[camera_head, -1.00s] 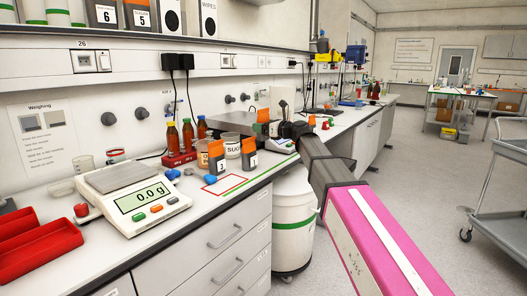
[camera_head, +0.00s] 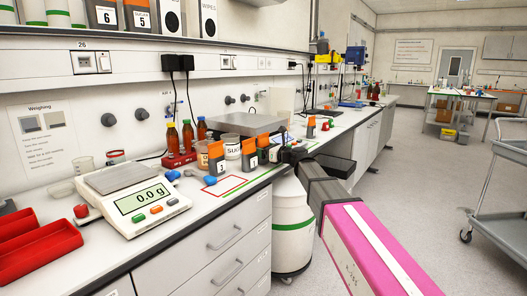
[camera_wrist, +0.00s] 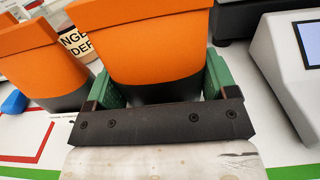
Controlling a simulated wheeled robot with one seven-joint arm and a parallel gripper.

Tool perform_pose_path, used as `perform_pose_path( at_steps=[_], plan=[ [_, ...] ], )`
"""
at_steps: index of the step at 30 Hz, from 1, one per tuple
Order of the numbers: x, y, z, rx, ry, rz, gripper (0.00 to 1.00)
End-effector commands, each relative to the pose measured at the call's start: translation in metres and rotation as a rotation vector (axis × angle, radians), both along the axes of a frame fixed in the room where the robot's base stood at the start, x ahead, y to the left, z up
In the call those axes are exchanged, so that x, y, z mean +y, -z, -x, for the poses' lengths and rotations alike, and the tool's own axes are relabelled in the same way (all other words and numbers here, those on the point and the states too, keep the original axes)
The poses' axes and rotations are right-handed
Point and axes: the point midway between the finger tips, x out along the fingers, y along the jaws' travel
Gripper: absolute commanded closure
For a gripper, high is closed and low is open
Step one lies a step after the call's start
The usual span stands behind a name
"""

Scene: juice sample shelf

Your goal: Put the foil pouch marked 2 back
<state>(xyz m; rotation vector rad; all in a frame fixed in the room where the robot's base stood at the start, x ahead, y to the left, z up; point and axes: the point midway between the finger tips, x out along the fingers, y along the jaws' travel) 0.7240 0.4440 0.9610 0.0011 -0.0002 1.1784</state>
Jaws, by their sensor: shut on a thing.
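My gripper (camera_wrist: 162,84) is shut on an orange-topped, dark-bottomed foil pouch (camera_wrist: 150,40), with a green finger on each side of it. In the head view my gripper (camera_head: 283,154) is at the bench's front edge, and the held pouch (camera_head: 263,145) is just right of the pouch marked 1 (camera_head: 249,155). I cannot read the held pouch's number. Its lower part is hidden in the wrist view, and I cannot tell whether it touches the bench. Another orange pouch (camera_wrist: 45,55) stands close on its left in the wrist view. The pouch marked 3 (camera_head: 216,160) stands further left.
Tubs (camera_head: 232,146) and bottles (camera_head: 187,136) stand behind. A balance (camera_head: 135,195) is at the left. Pouches marked 6 (camera_head: 104,15) and 5 (camera_head: 137,17) are on the shelf above.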

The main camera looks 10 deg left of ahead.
Motion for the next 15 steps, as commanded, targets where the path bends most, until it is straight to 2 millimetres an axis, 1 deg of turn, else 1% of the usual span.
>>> perform_pose_path(
  at_steps=[6, 7, 15],
  plan=[
    [0.0000, 0.0020, -0.0001, 0.001, 0.000, 0.000, 0.57],
    [0.0001, 0.0018, 0.0000, 0.000, 0.000, 0.000, 0.12],
    [0.0000, 0.0013, 0.0000, 0.000, 0.000, 0.000, 0.11]
  ],
)
